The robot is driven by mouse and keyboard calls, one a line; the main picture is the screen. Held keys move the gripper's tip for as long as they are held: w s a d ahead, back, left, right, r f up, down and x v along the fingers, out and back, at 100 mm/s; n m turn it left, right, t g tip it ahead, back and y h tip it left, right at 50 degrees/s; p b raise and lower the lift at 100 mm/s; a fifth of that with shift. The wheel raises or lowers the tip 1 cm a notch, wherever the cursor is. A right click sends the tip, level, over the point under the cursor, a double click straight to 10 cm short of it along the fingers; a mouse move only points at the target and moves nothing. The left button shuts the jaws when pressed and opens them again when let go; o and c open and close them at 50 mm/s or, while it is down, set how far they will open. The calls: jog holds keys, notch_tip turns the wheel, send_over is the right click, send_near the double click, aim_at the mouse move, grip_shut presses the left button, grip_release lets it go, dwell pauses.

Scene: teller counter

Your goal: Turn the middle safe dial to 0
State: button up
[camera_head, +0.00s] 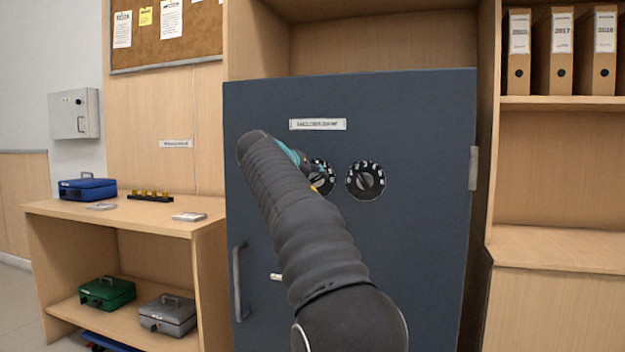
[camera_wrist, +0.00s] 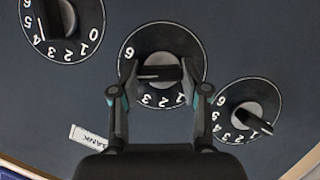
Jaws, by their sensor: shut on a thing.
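The middle dial (camera_wrist: 165,38) has a black face with white numbers and a grey knob with a dark bar across it. My gripper (camera_wrist: 160,72) is shut on this knob, one finger at each end of the bar. A 6 and the numbers 3, 2 and 1 show on the face; the fingers cover other numbers, so the exact setting cannot be told. In the head view the middle dial (camera_head: 324,172) is partly behind my gripper (camera_head: 310,175). Another dial (camera_head: 365,181) sits to its right, at upper left in the wrist view (camera_wrist: 85,40). The third dial (camera_wrist: 262,92) is hidden by my arm in the head view.
The dials are on a dark blue-grey safe door (camera_head: 425,240) with a handle (camera_head: 238,280) at its left. A wooden shelf unit (camera_head: 150,222) with cash boxes stands left. Binders (camera_head: 555,50) stand at upper right.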

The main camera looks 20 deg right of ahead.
jog(key=n+h, duration=0.2)
jog(key=n, duration=0.2)
jog(key=n+h+p, duration=0.1)
jog(key=n, duration=0.3)
jog(key=n+h, duration=0.2)
jog(key=n, duration=0.2)
jog(key=shift+w+a+f+t+h+p, duration=0.15)
jog(key=shift+a+f+t+h+p, duration=0.05)
jog(key=shift+f+t+h+p, duration=0.15)
jog(key=n, duration=0.2)
jog(key=n+t+b, duration=0.1)
jog(key=n, duration=0.1)
jog(key=shift+f+t+h, duration=0.1)
jog(key=shift+t+h, duration=0.15)
jog(key=n+t+b, duration=0.1)
jog(key=n+t, duration=0.1)
jog(key=n, duration=0.3)
jog(key=n+t+y, duration=0.1)
jog(key=n+t, duration=0.1)
jog(key=n, duration=0.2)
jog(key=shift+d+f+n+b, duration=0.15)
jog(key=shift+n+b, duration=0.2)
jog(key=shift+n, duration=0.05)
jog(key=shift+n+t+y, duration=0.6)
jog(key=shift+n+y, duration=0.05)
jog(key=shift+n, duration=0.8)
jog(key=shift+n+t+y, duration=0.6)
jog(key=shift+n+y, duration=0.05)
jog(key=shift+n, duration=1.2)
